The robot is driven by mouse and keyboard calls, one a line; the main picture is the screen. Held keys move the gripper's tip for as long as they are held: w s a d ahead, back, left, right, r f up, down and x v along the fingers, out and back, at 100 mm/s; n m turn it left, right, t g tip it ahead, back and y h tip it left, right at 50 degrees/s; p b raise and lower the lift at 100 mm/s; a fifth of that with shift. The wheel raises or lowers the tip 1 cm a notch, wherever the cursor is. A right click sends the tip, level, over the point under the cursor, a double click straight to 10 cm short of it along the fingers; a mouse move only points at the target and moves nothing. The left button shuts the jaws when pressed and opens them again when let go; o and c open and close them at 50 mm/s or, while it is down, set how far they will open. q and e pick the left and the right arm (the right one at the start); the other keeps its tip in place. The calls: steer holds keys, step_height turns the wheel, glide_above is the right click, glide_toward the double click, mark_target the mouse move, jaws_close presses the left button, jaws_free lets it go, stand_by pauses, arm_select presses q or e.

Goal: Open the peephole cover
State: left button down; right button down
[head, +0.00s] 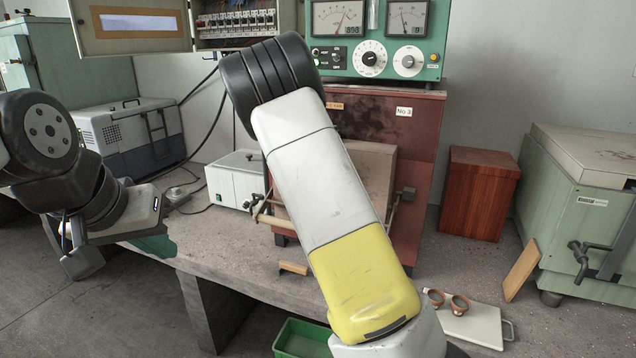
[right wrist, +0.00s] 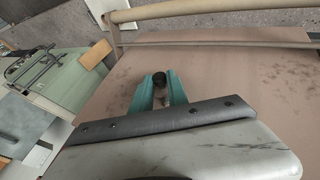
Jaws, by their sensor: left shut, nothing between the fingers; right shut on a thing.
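A dark red furnace (head: 425,140) stands on the bench, with a beige front door (head: 378,170), partly hidden by my right arm. In the right wrist view my right gripper (right wrist: 160,80) is shut on a small dark knob (right wrist: 159,77) in front of a brownish panel (right wrist: 215,72). The knob seems to belong to the peephole cover; the cover itself and its opening are hidden by the fingers. In the head view my right gripper is hidden. My left gripper (head: 157,245) is shut and empty at the bench's left front edge.
A bar handle crosses the furnace front. A white box (head: 236,178) stands left of it. To the right are a red-brown block (head: 478,192), a white board (head: 478,325) with two small cups, and a green cabinet (head: 580,230). A green bin (head: 304,338) is below the bench.

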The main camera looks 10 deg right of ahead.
steer(key=n+g+h, duration=0.1)
steer(key=h, duration=0.2)
steer(key=n+g+h, duration=0.1)
steer(key=g+h, duration=0.1)
steer(key=h, duration=0.1)
steer(key=n+g+h, duration=0.1)
steer(key=h, duration=0.3)
steer(key=shift+r, duration=0.35)
stand_by(0.3)
steer(key=c, duration=1.3)
jaws_free()
steer(key=shift+a, duration=0.1)
steer(key=w+a, duration=0.1)
steer(key=a, duration=0.6)
steer(key=shift+w+a, duration=0.25)
